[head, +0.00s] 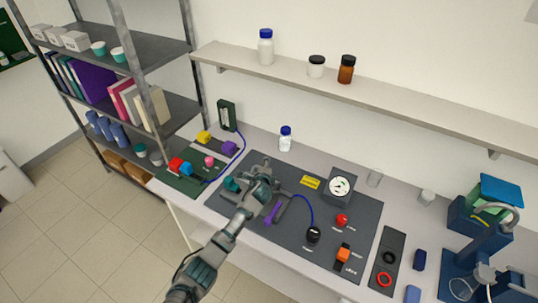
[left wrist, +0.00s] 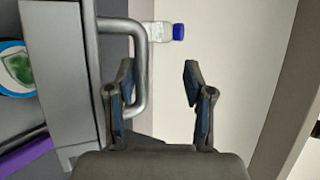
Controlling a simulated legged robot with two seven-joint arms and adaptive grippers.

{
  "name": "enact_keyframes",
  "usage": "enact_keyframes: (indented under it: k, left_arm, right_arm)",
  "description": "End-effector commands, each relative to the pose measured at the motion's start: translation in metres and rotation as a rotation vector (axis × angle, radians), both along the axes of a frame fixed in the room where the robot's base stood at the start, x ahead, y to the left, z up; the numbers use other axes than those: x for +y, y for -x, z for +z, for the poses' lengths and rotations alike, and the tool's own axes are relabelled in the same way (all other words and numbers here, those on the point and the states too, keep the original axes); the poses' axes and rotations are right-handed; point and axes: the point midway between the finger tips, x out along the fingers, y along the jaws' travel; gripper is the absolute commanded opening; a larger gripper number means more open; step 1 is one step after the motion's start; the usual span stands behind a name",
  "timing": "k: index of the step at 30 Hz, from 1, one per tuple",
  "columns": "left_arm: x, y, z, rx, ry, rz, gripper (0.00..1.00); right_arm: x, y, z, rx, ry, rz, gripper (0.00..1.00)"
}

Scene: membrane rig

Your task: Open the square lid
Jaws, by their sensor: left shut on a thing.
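In the left wrist view a flat grey metal block (left wrist: 65,70), which looks like the square lid, carries a bent grey bar handle (left wrist: 139,65). In the head view my left gripper (head: 264,174) is over the middle-left of the dark panel (head: 300,240) and hides most of the lid. A purple lever (head: 273,211) and a teal part (head: 231,184) show beside it. My right gripper is not in view.
A white bottle with a blue cap (head: 285,139) stands behind the panel. A green mat (head: 180,184) with coloured blocks lies left.

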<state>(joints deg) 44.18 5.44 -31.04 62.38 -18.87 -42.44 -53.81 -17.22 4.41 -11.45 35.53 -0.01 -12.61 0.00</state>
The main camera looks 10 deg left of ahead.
Motion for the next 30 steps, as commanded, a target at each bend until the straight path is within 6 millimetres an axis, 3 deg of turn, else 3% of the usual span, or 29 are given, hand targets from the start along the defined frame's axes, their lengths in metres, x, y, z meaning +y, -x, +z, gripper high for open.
enact_keyframes:
  k: [1, 8, 9, 10, 11, 22, 30]
  left_arm:
    - [-0.013, -0.002, 0.033, -0.051, 0.012, -0.025, 0.26]
    - [-0.015, 0.011, 0.049, -0.056, 0.012, -0.022, 0.38]
    - [-0.016, 0.013, 0.052, -0.057, 0.012, -0.023, 0.38]
    - [-0.016, 0.014, 0.053, -0.056, 0.012, -0.022, 0.26]
    - [-0.016, 0.016, 0.055, -0.055, 0.012, -0.021, 0.24]
    - [-0.011, 0.022, 0.062, -0.033, 0.013, -0.014, 0.24]
    - [-0.012, 0.037, 0.079, -0.033, 0.015, -0.012, 0.24]
  right_arm:
    - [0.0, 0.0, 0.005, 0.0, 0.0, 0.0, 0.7]
    - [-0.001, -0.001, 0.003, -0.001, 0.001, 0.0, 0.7]
    - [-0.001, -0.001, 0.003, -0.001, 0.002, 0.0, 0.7]
    - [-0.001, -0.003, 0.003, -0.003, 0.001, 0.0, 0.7]
    - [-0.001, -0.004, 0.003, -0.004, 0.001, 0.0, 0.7]
    - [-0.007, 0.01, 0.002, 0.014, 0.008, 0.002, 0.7]
    - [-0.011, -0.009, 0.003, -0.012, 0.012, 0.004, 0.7]
